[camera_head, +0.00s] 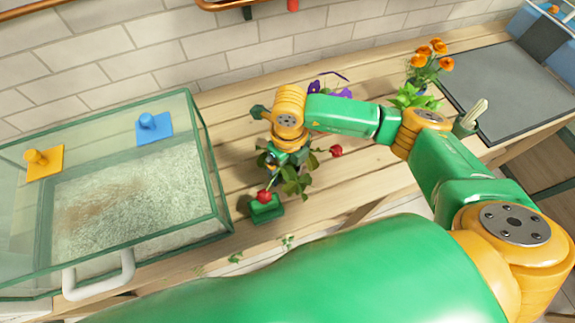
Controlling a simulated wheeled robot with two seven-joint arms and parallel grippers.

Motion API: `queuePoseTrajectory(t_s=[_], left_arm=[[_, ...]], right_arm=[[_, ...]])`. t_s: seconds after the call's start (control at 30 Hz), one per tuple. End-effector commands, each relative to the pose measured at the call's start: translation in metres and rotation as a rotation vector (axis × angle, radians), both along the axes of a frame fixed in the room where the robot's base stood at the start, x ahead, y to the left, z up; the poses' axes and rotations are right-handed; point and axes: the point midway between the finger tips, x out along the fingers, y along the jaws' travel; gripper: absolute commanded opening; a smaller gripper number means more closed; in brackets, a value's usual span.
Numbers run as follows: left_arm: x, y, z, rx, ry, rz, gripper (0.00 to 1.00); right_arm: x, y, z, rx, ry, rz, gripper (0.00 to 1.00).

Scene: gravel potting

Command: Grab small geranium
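A small plant with red blooms, which looks like the geranium (296,186), stands on the wooden table near the front edge, right of the glass box. One red bloom shows at its lower left and another at its right, with green leaves between. My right arm comes in from the right and its wrist is above the plant. My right gripper (277,160) points down among the leaves. Its fingertips are mostly hidden by the wrist and foliage, so I cannot tell whether it grips the plant. The plant's base is hidden. My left gripper is not in view.
A glass box (214,172) of pale gravel stands at left, with yellow (43,163) and blue (153,126) handled pieces. A small green container (267,209) sits by the geranium. Purple flowers (322,88), orange flowers (432,57) and a grey mat (508,85) lie farther back.

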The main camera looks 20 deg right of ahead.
Motion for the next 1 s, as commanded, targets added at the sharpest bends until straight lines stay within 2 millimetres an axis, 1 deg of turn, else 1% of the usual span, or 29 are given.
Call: queuePoseTrajectory(t_s=[0.03,0.07,0.1,0.17,0.2,0.27,0.3,0.33,0.57,0.67,0.77,0.8,0.87,1.0], left_arm=[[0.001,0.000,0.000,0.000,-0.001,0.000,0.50],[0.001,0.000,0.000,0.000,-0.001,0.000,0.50],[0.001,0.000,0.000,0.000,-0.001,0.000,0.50],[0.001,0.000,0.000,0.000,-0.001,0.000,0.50],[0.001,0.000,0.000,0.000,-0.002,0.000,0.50],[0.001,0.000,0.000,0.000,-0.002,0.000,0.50],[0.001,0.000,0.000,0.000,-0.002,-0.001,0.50],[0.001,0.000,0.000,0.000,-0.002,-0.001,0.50],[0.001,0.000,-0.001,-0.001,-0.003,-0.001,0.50],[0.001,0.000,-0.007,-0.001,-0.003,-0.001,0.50],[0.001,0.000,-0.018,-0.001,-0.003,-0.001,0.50],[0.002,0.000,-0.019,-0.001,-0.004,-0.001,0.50],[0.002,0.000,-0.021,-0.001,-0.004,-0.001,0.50],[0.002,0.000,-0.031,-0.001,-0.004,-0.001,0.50]], right_arm=[[0.000,0.000,0.000,0.000,0.000,0.000,0.86],[0.000,0.000,0.000,0.000,0.000,0.000,0.78],[0.000,0.000,0.000,0.000,0.000,0.000,0.68],[0.000,0.000,0.000,0.000,0.000,0.000,0.51],[0.000,0.000,0.000,0.000,0.000,0.000,0.41],[0.000,0.000,0.000,0.001,0.000,0.000,0.24],[0.000,0.000,0.000,0.001,0.000,0.000,0.14],[0.000,0.000,0.001,0.001,-0.001,0.000,0.11],[0.000,0.000,0.002,0.001,-0.001,0.000,0.11],[0.001,0.000,0.009,0.002,-0.004,0.001,0.11],[0.002,0.000,0.025,0.002,-0.008,0.002,0.11],[-0.001,-0.006,0.036,0.002,-0.007,-0.001,0.11],[-0.006,-0.019,0.052,0.000,-0.009,-0.001,0.11],[-0.020,-0.048,0.090,-0.001,-0.009,-0.002,0.11]])
